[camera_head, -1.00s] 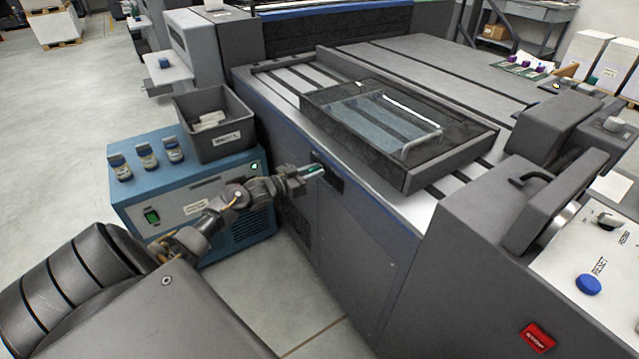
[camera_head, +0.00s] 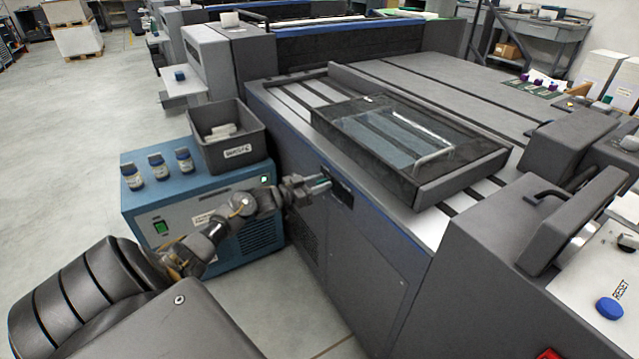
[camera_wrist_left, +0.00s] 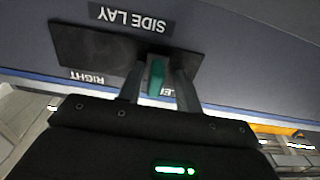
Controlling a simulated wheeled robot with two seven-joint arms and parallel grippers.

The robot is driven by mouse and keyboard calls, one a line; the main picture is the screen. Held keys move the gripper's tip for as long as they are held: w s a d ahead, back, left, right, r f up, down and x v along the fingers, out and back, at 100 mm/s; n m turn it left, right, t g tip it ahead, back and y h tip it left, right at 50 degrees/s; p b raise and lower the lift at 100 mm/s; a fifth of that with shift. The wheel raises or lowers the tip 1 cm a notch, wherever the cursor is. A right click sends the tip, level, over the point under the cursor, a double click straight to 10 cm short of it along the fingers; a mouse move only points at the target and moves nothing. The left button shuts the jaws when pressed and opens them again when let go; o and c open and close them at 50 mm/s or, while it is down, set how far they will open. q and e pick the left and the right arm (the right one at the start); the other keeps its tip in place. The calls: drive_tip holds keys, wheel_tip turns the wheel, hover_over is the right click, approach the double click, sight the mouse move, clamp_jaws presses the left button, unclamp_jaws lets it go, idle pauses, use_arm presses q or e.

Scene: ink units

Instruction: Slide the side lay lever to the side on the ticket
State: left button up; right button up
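The side lay lever (camera_wrist_left: 156,76) is a small green tab on a dark plate (camera_wrist_left: 90,50) in the left wrist view. The plate reads SIDE LAY and RIGHT upside down, and a partly hidden label begins with LE. My left gripper (camera_wrist_left: 160,88) has its fingers apart, one on each side of the lever. A gap shows on the picture's left side; contact on the right side is unclear. In the head view my left gripper (camera_head: 318,185) is at the dark plate (camera_head: 342,197) on the machine's side. My right gripper is not in view. No ticket is readable.
The printing machine (camera_head: 375,240) fills the right. A console with a blue button (camera_head: 610,308) is at lower right. Open floor lies at the left.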

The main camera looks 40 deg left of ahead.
use_arm(q)
drive_tip(key=v, duration=1.1)
drive_tip(key=shift+p, duration=0.4)
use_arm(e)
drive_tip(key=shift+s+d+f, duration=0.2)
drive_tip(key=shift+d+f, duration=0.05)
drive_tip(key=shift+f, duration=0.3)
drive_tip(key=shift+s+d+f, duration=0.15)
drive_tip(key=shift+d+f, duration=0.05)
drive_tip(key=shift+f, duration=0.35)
use_arm(q)
drive_tip(key=shift+w, duration=0.1)
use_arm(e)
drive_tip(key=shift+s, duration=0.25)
